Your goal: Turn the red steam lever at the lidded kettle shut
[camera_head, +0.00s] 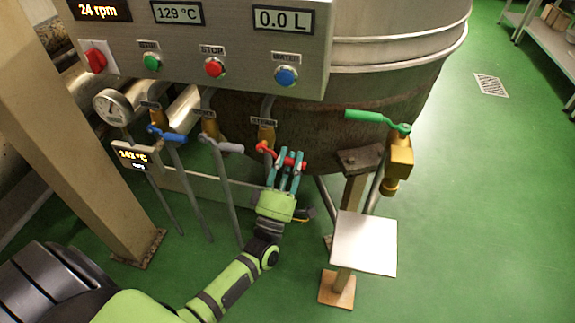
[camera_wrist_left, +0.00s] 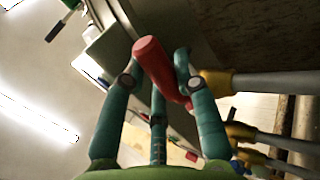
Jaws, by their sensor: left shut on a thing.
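The red steam lever (camera_head: 265,147) sits on a brass valve on a pipe in front of the large kettle (camera_head: 385,95), below the control panel. My left gripper (camera_head: 286,170) has its teal fingers around the lever's handle and is shut on it. In the left wrist view the red lever (camera_wrist_left: 153,62) lies between the fingers (camera_wrist_left: 155,85), and its far end runs toward a brass valve. The head view shows the handle running roughly level to the right of its valve. The lid of the kettle is out of the picture. My right gripper is not in view.
A blue lever (camera_head: 172,135) and a grey lever (camera_head: 226,146) stand on pipes to the left. A green lever (camera_head: 372,116) on a brass outlet is to the right, above a pale square plate (camera_head: 364,243). The control panel (camera_head: 335,20) hangs above. Green floor is free at right.

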